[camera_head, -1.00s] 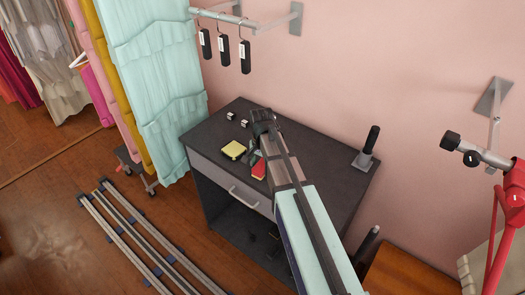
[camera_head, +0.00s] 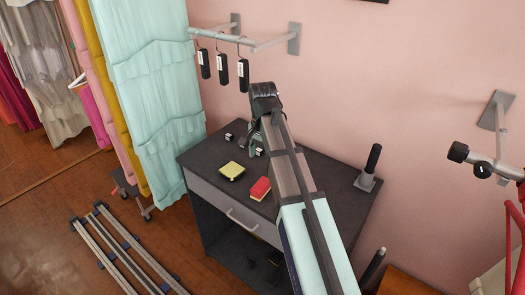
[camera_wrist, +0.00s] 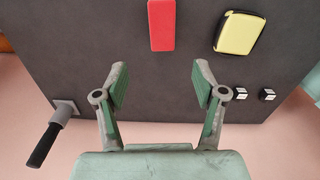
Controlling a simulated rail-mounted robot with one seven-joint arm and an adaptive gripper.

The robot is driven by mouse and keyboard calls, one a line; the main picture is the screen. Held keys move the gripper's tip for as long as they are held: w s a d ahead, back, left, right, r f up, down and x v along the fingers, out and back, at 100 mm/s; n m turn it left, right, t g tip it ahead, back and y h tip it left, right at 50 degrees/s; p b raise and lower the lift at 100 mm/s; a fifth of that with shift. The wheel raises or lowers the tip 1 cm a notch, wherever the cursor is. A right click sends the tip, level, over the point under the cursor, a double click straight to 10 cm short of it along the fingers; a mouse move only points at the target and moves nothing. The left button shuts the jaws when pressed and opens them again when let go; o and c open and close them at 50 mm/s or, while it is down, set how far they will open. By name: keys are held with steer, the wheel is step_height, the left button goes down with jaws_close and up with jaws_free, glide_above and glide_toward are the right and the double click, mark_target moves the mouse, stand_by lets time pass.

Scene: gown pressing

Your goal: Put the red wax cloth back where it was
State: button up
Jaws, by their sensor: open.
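The red wax cloth (camera_head: 261,188) lies flat on the dark top of the cabinet (camera_head: 330,180), near its front edge and to the right of a yellow pad (camera_head: 232,171). The cloth also shows at the top of the wrist view (camera_wrist: 161,25). My gripper (camera_wrist: 157,80) is open and empty, with its two green-padded fingers spread apart above the cabinet top. The cloth lies beyond the fingertips, apart from them. In the head view my gripper (camera_head: 256,140) is raised above the back part of the cabinet, and its fingers are partly hidden by my arm.
Two small black-and-white cubes (camera_head: 229,137) sit near the back left of the top. A dark upright handle on a base (camera_head: 370,168) stands at the right. Black tags (camera_head: 223,70) hang from a wall rail. A light blue curtain-like garment (camera_head: 150,80) hangs at the left.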

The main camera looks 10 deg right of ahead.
steer(key=shift+r, duration=1.5)
steer(key=shift+f, duration=0.1)
